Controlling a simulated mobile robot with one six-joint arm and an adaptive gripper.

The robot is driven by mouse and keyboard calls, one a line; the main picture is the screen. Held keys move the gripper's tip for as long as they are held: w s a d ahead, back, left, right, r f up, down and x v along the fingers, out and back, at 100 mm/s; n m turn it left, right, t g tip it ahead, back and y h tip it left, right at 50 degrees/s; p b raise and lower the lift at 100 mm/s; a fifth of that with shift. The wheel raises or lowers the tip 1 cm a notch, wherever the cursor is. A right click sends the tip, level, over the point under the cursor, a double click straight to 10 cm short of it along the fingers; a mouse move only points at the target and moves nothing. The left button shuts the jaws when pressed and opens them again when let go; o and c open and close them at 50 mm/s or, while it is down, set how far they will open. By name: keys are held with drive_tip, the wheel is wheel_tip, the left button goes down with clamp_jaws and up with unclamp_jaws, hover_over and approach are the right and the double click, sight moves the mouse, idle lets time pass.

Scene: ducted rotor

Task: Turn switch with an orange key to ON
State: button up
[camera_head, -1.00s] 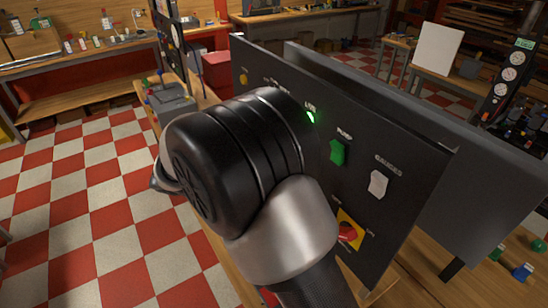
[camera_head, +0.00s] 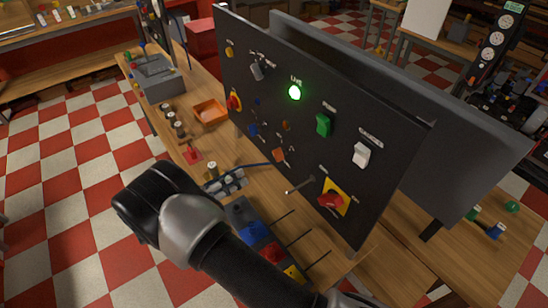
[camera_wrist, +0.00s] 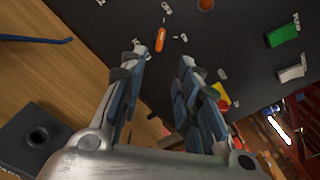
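The black panel (camera_head: 300,130) stands upright on the bench. My gripper (camera_head: 228,180) is in front of the panel's lower part, over the bench. In the wrist view my gripper (camera_wrist: 163,58) is open and empty, its fingertips on either side of the orange key's line of sight. It appears short of the panel; contact cannot be made out.
The panel also bears a lit green lamp (camera_head: 295,92), a green switch (camera_head: 323,125), a white switch (camera_head: 361,154), a red knob on yellow (camera_head: 332,200) and a protruding lever (camera_head: 299,187). A blue rod (camera_wrist: 38,39) shows left. An orange bin (camera_head: 209,112) stands on the bench.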

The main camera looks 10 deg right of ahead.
sight(275, 158)
drive_tip(key=b+x, duration=0.1)
drive_tip(key=x, duration=1.3)
drive_tip(key=shift+d, duration=0.1)
drive_tip(key=shift+c, duration=0.6)
clamp_jaws()
